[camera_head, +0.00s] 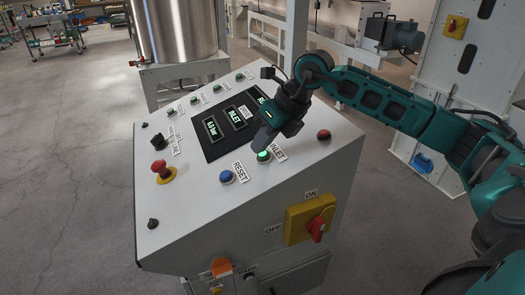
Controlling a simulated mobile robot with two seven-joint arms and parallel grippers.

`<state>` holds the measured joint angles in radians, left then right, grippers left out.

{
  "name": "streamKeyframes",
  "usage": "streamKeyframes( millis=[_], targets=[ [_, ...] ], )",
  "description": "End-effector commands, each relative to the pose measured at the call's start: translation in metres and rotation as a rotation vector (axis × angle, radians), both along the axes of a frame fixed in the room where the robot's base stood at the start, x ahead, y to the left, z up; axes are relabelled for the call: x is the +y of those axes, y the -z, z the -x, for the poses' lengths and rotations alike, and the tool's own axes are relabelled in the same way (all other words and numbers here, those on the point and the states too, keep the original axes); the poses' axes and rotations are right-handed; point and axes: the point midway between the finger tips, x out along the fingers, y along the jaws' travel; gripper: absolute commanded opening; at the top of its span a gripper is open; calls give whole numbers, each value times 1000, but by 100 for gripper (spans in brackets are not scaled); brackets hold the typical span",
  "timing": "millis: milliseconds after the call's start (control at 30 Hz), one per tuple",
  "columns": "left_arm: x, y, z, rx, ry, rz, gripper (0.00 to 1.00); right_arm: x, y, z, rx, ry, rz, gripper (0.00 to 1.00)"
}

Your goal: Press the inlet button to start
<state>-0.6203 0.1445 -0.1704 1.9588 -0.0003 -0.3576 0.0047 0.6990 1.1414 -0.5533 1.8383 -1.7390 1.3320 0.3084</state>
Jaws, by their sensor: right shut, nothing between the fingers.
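The inlet button (264,156) is a green, lit button on the sloped top of the grey control console (200,225). Its INLET label (278,150) sits to its right. My right gripper (262,143) reaches in from the right and points down, shut and empty, with its tips just over the inlet button. I cannot tell whether the tips touch it. The display panel (215,129) behind it is partly hidden by my gripper and arm. My left gripper is not in view.
A blue RESET button (226,177) is left of the inlet button, and a red button (324,135) is to its right. A red emergency stop (160,167) stands on the left. A yellow switch box with red handle (311,219) is on the console's front. A steel tank (180,30) stands behind.

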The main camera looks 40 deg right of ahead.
Motion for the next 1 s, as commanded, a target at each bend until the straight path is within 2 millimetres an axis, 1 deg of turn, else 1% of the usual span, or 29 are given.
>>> streamKeyframes(
  millis=[33, 100, 433, 567, 1000],
  targets=[
    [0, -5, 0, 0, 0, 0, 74, 1, -6, 0, -1, -1, -1, 0],
    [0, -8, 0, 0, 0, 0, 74, 2, -9, -1, -1, 0, -1, 0],
    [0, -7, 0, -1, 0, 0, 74, 3, -9, -1, -2, 0, 0, 0],
    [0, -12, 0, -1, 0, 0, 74, 4, -14, -1, -3, -1, -1, 0],
    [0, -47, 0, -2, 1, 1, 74, 17, -55, -4, -3, -1, -1, 0]
  ],
)
